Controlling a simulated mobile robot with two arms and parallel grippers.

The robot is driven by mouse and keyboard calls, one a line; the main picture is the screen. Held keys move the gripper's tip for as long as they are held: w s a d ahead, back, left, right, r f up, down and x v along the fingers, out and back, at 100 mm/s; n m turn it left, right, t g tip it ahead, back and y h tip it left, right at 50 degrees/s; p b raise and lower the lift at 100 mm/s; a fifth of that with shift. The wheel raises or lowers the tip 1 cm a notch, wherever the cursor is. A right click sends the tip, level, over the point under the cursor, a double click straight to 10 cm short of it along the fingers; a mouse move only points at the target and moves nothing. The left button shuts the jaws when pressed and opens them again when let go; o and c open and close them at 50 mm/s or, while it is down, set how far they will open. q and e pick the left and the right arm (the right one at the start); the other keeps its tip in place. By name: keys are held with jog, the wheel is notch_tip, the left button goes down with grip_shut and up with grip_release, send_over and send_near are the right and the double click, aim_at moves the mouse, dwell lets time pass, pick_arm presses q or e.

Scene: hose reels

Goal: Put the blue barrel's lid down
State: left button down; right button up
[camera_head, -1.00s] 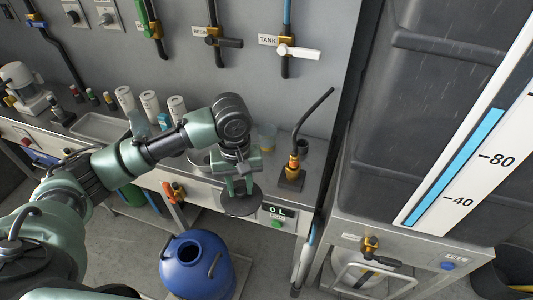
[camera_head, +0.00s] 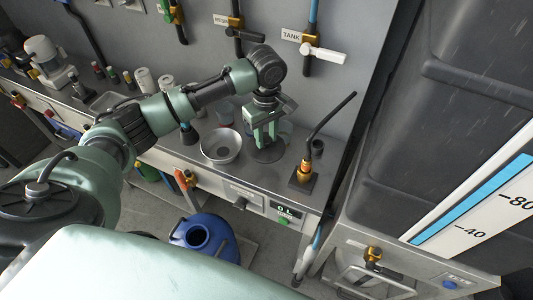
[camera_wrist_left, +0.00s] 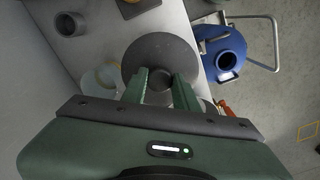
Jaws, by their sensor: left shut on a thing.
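The blue barrel (camera_head: 222,232) stands on the floor in front of the bench, its round mouth open and dark; it also shows at the upper right of the left wrist view (camera_wrist_left: 232,45). My left gripper (camera_head: 263,141) is over the steel bench top, pointing down and shut on the barrel's lid (camera_head: 271,155), a dark flat disc. In the left wrist view the fingers (camera_wrist_left: 165,88) close around the middle of the disc (camera_wrist_left: 150,47). I cannot tell whether the lid touches the bench top. My right gripper is not in view.
A metal bowl (camera_head: 221,146) stands just left of the lid. A black spout with an orange fitting (camera_head: 304,171) stands to its right. Labelled valves, such as the white-handled tank valve (camera_head: 322,54), hang on the wall behind. A large dark tank (camera_head: 440,120) fills the right.

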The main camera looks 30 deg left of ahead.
aim_at(267, 139)
pick_arm(q)
notch_tip(267, 139, down, 5)
jog(key=shift+r, duration=0.1)
jog(key=shift+f, duration=1.95)
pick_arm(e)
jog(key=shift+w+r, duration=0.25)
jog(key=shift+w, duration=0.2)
pick_arm(q)
jog(key=shift+f, duration=0.1)
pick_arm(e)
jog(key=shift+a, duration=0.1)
pick_arm(q)
jog(key=c, duration=1.1)
grip_release()
notch_tip(267, 139, up, 12)
jog(key=shift+r, duration=0.15)
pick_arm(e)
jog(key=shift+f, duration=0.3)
